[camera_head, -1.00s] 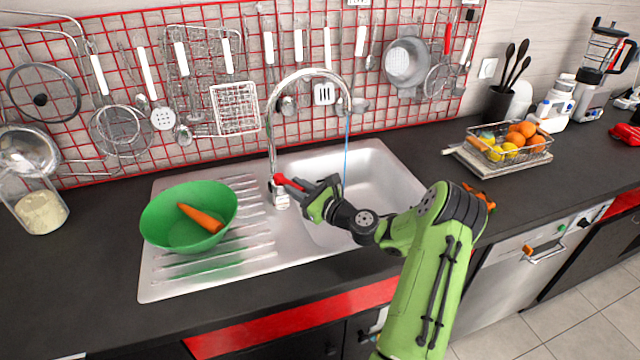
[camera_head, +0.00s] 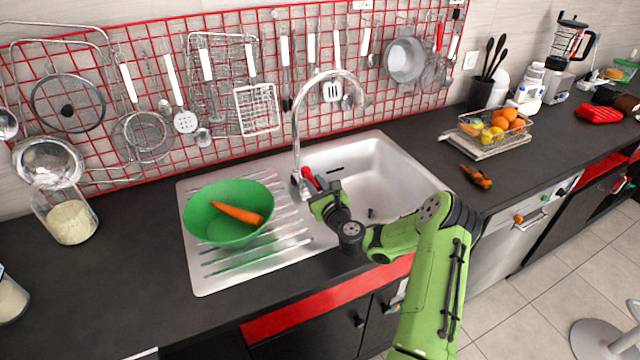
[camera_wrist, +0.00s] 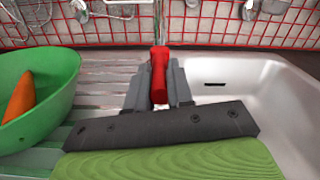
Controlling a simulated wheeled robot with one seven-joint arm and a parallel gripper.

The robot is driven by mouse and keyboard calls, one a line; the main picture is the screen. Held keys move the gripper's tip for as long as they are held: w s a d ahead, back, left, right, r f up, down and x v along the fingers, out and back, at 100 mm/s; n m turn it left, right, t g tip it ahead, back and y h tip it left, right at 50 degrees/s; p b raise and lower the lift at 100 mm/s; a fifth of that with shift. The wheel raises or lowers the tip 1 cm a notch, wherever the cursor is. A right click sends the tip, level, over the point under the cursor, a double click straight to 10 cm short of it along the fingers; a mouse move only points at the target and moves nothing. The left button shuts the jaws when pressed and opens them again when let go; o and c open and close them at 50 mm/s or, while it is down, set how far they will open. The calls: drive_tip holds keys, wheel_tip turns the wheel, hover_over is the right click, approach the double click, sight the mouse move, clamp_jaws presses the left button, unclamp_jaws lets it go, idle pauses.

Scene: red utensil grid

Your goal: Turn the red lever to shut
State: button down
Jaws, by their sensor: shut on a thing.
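The red lever (camera_head: 312,178) sits low on the chrome faucet (camera_head: 297,140), which stands at the back of the sink. My gripper (camera_head: 330,192) is shut on the lever. In the wrist view the lever (camera_wrist: 159,72) stands between the two grey fingers of my gripper (camera_wrist: 158,90). No water stream shows below the spout now. The faucet's base is partly hidden behind my gripper and the lever in the wrist view.
A green bowl (camera_head: 205,228) with a carrot (camera_head: 238,214) stands on the drainboard, left of my gripper. The sink basin (camera_head: 385,165) is to the right. A wire fruit basket (camera_head: 470,124) is farther right. Utensils hang on the red grid behind.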

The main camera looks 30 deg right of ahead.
idle(0.3)
drive_tip(key=c, duration=1)
unclamp_jaws()
drive_tip(key=shift+a, duration=0.1)
drive_tip(key=s+b, duration=0.1)
drive_tip(key=s, duration=0.3)
drive_tip(key=s+b, duration=0.1)
drive_tip(key=s, duration=0.4)
drive_tip(key=s+a+b, duration=0.1)
drive_tip(key=s, duration=0.4)
drive_tip(key=shift+s, duration=0.25)
drive_tip(key=shift+s+a+p, duration=0.1)
drive_tip(key=shift+s+p, duration=0.35)
drive_tip(key=shift+s, duration=0.15)
